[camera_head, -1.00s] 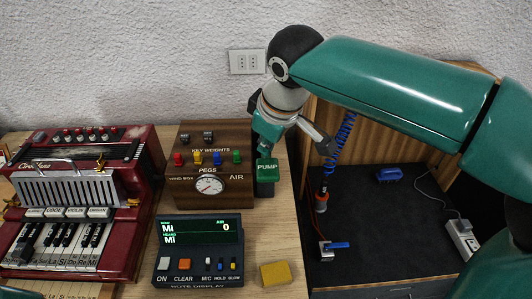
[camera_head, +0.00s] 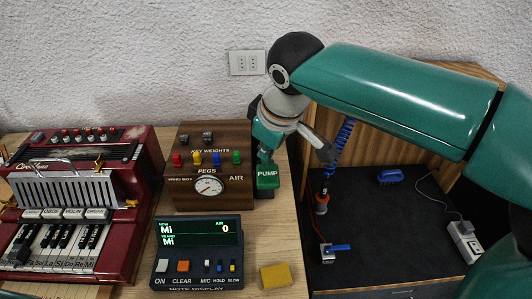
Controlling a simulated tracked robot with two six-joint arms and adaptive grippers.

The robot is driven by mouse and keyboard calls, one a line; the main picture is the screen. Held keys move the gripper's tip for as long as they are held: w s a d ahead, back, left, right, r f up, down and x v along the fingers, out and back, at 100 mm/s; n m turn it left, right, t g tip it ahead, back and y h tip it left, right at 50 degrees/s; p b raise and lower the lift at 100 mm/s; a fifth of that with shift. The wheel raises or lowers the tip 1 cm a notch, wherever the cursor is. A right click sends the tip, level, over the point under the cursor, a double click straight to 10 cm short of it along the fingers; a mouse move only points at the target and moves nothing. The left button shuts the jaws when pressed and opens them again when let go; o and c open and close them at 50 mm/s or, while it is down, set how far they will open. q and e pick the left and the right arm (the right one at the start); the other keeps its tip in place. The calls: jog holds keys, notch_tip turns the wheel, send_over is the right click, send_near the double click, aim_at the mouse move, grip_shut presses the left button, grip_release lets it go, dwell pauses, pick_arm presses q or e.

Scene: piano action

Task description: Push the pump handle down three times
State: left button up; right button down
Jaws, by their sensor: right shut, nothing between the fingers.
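The green pump (camera_head: 267,182), labelled PUMP, stands at the right side of the wooden control box. My right gripper (camera_head: 264,156) is shut and empty, directly above the pump and pointing down. Its fingertips seem to be at the top of the pump. The pump handle cannot be told apart from the gripper and the green block here, and I cannot tell for sure whether they touch. My left gripper is out of view.
The wooden box (camera_head: 213,142) has coloured pegs and a gauge. The note display (camera_head: 197,253) stands in front, with a yellow block (camera_head: 275,275) at its right. A red accordion-like keyboard (camera_head: 113,245) is at left. A dark recessed floor (camera_head: 395,225) lies at right.

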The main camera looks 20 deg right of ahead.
aim_at(268, 167)
jog(key=shift+s+a+f+b, duration=0.1)
jog(key=shift+s+f+b, duration=0.15)
jog(key=shift+f+b, duration=0.3)
jog(key=shift+s+a+f+b, duration=0.1)
jog(key=shift+s+f+b, duration=0.1)
jog(key=shift+f+b, duration=0.35)
jog(key=shift+s+a+f+b, duration=0.1)
jog(key=shift+s+f+b, duration=0.15)
jog(key=shift+f+b, duration=0.3)
dwell(1.5)
jog(key=shift+f, duration=0.1)
dwell(0.4)
jog(key=shift+w+d+r+p, duration=0.2)
jog(key=shift+w+r+p, duration=0.25)
jog(key=shift+r+p, duration=0.7)
jog(key=shift+w+d+r+p, duration=0.15)
jog(key=shift+w+r+p, duration=0.3)
jog(key=shift+r+p, duration=0.7)
jog(key=shift+w+d+r+p, duration=0.2)
jog(key=shift+w+r+p, duration=0.25)
jog(key=shift+r+p, duration=0.65)
jog(key=shift+f+p, duration=0.2)
jog(key=shift+p, duration=0.1)
jog(key=r+p, duration=0.1)
jog(key=w+r+p, duration=0.1)
jog(key=r+p, duration=0.2)
jog(key=p, duration=0.1)
jog(key=shift+w+d+r, duration=0.3)
jog(key=shift+w+d, duration=0.05)
jog(key=shift+w, duration=0.05)
